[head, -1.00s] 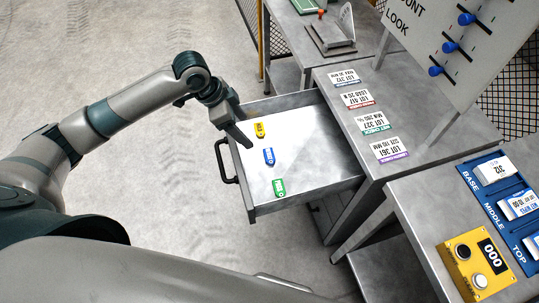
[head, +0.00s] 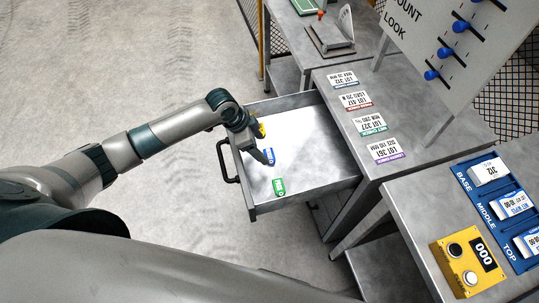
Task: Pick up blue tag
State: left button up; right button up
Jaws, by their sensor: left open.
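The blue tag (head: 269,155) lies flat in the open drawer (head: 325,165), between the yellow tag (head: 262,130) and the green tag (head: 279,187). My left gripper (head: 264,158) is open, over the drawer, with its fingers pointing down at the left edge of the blue tag. It hides part of the blue tag and part of the yellow tag. I cannot tell whether the fingers touch the blue tag. My right gripper is not in view.
The worktop (head: 400,110) with several lot cards is to the right. A blue rack (head: 490,200) and a yellow counter box (head: 467,262) are at the lower right.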

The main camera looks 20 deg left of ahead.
aim_at(269, 156)
pick_arm(q)
jog(key=shift+d+f, duration=0.1)
jog(key=shift+d+f+p, duration=0.15)
jog(key=shift+f+p, duration=0.05)
jog(key=shift+p, duration=0.15)
jog(key=p+x, duration=0.1)
jog(key=x, duration=0.1)
jog(key=shift+d+f, duration=0.3)
jog(key=shift+f, duration=0.05)
jog(key=shift+p+x, duration=0.3)
jog(key=shift+x, duration=0.5)
jog(key=c, duration=1.1)
